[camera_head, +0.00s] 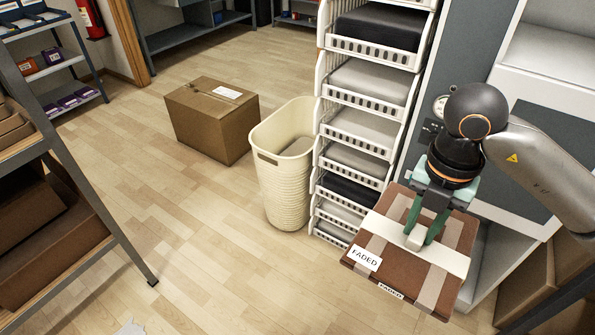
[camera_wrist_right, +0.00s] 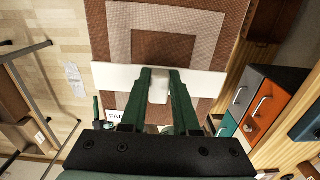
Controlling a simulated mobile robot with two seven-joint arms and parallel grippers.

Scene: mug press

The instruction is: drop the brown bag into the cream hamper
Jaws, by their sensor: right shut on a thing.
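The cream hamper (camera_head: 267,178) stands upright on the floor in the middle of the head view. A flat brown item with tan stripes, the brown bag (camera_head: 399,207), hangs in the air at the right. It bears a white band and labels reading "FADED". My right gripper (camera_head: 419,236) is shut on its white grip, to the right of the hamper and apart from it. In the wrist view the green fingers of my right gripper (camera_wrist_right: 159,95) close on the white grip of the brown bag (camera_wrist_right: 118,50). My left gripper is not in view.
A tall rack of white baskets (camera_head: 357,130) with folded cloth stands between the hamper and my right arm. A cardboard box (camera_head: 210,120) sits on the floor left of the hamper. A shelf (camera_head: 75,190) stands at the left edge. The floor before the hamper is clear.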

